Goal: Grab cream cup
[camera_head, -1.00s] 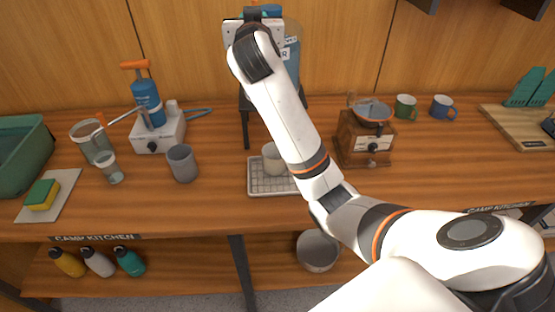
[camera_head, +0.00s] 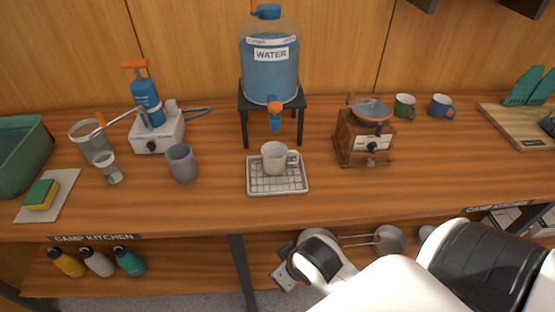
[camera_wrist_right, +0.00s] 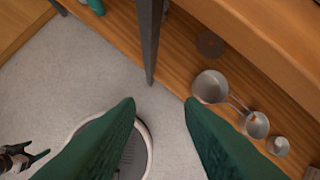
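The cream cup (camera_head: 275,157) stands upright on a light wire-topped drip tray (camera_head: 262,187) under the water dispenser's tap, its handle to the right. My right gripper (camera_wrist_right: 160,102) has green fingers spread apart with nothing between them. It is below the counter, in front of the lower shelf and well away from the cup. In the head view my right arm comes in at the lower right and its fingers are not clear. A dark gripper with green fingers, seemingly my left (camera_wrist_right: 36,160), shows small at the wrist view's lower left edge, fingers apart.
The water dispenser (camera_head: 270,65) on its black stand is behind the cup. A grinder (camera_head: 364,137) stands right, a grey mug (camera_head: 182,163) left. Metal pans (camera_wrist_right: 210,87) lie on the lower shelf. The counter front before the tray is clear.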

